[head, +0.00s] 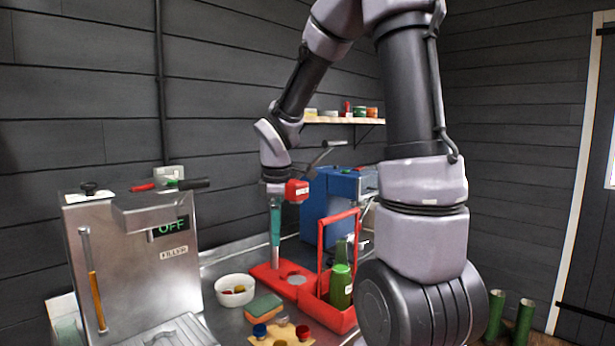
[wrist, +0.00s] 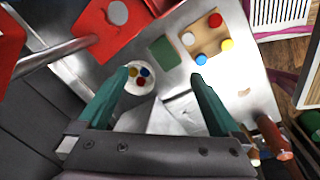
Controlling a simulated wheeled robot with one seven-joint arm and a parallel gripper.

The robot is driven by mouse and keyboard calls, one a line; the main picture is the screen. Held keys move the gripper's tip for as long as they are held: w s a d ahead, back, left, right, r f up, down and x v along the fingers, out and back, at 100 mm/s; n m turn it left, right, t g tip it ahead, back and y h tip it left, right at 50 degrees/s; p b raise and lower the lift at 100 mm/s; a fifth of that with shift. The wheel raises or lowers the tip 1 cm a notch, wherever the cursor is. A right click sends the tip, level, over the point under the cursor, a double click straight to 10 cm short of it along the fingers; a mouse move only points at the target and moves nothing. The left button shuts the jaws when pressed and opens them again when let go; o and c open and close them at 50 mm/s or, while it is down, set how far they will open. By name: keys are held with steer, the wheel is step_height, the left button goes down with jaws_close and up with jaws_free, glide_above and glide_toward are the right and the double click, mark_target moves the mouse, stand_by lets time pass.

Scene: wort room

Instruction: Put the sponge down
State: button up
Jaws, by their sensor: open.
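The sponge (head: 263,306), green on top with a tan lower layer, lies flat on the metal counter (head: 228,322) between a white bowl and a wooden board. In the wrist view it shows as a green patch (wrist: 165,53) beyond and between my fingertips. My gripper (head: 275,242) hangs pointing down above the counter, behind the sponge in the head view. In the wrist view my gripper (wrist: 160,80) has its two teal fingers spread wide with nothing between them. It is apart from the sponge.
The white bowl (head: 235,299) holds several caps. The wooden board (head: 280,340) bears coloured caps. A red bottle carrier (head: 340,318) holds green bottles, beside a red-based device (head: 270,275). A steel filler machine (head: 130,260) reading OFF stands left. A blue box (head: 322,205) stands behind.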

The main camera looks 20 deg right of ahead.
steer(key=s+d+r+m+t+y, duration=0.2)
steer(key=s+r+m+t, duration=0.3)
steer(key=s+r+m, duration=1)
steer(key=m, duration=0.3)
steer(key=shift+s+d+r, duration=0.15)
steer(key=shift+s+r, duration=0.1)
steer(key=shift+r, duration=0.15)
steer(key=m+g+y, duration=0.1)
steer(key=m+g, duration=0.7)
steer(key=m, duration=0.1)
glide_above(264, 303)
steer(key=d, duration=0.1)
steer(key=w+d+x, duration=0.1)
steer(key=d+x, duration=0.1)
steer(key=x, duration=0.9)
steer(key=w+d+f+x, duration=0.1)
steer(key=d+x, duration=0.2)
steer(key=x, duration=0.8)
steer(key=w+d+f+x, duration=0.1)
steer(key=d+x, duration=0.1)
steer(key=x, duration=0.9)
steer(key=shift+d+f, duration=0.25)
steer(key=shift+x, duration=2.2)
